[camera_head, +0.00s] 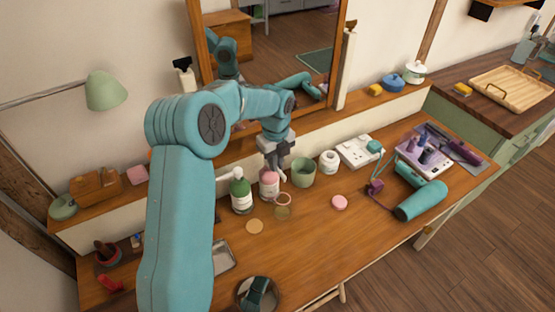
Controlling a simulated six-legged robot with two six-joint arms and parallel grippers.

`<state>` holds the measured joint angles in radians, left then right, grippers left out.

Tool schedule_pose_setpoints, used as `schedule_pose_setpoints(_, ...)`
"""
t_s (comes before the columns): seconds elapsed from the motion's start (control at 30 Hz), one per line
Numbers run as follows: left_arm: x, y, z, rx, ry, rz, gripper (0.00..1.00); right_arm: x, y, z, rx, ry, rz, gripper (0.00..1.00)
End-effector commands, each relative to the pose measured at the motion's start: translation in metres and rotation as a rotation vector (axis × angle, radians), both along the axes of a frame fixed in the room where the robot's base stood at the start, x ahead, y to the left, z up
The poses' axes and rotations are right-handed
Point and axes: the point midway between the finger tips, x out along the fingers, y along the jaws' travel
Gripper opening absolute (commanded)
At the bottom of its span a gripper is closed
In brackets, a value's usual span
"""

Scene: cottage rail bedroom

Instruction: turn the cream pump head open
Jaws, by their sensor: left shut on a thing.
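My left arm comes in from the left and reaches over the dressing table. My left gripper (272,172) points down and is shut on the top of a pink bottle (269,188), which appears to be the cream pump. The fingers hide most of its head, so I cannot tell how far it is turned. The bottle stands upright on the table. Just left of it stands a green bottle (241,194) with a white pump head (236,173) and a pale label. My right gripper is not in view.
A green cup (303,172) and a white jar (329,162) stand close to the right. A teal hair dryer (421,200) lies further right. A mirror (270,40) rises behind. The table's front middle is mostly clear.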

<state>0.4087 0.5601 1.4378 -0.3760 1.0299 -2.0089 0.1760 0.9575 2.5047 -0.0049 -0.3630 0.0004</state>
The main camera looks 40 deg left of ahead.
Motion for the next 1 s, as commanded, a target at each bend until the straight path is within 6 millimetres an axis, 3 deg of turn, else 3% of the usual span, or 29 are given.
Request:
schedule_pose_setpoints(0.77,-0.0047,-0.0021,-0.0014,-0.008,0.007,-0.095,0.00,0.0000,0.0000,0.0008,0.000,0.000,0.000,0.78)
schedule_pose_setpoints(0.8,-0.0047,-0.0020,-0.0014,-0.007,0.006,-0.095,0.23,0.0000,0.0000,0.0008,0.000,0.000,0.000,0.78)
schedule_pose_setpoints(0.83,-0.0047,-0.0019,-0.0014,-0.007,0.006,-0.095,0.32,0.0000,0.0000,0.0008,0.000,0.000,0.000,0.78)
schedule_pose_setpoints(0.87,-0.0046,-0.0016,-0.0013,-0.006,0.005,-0.094,0.36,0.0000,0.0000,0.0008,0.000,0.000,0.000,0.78)
schedule_pose_setpoints(1.0,-0.0044,-0.0006,-0.0008,-0.004,0.004,-0.093,0.36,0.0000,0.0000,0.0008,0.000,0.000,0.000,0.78)
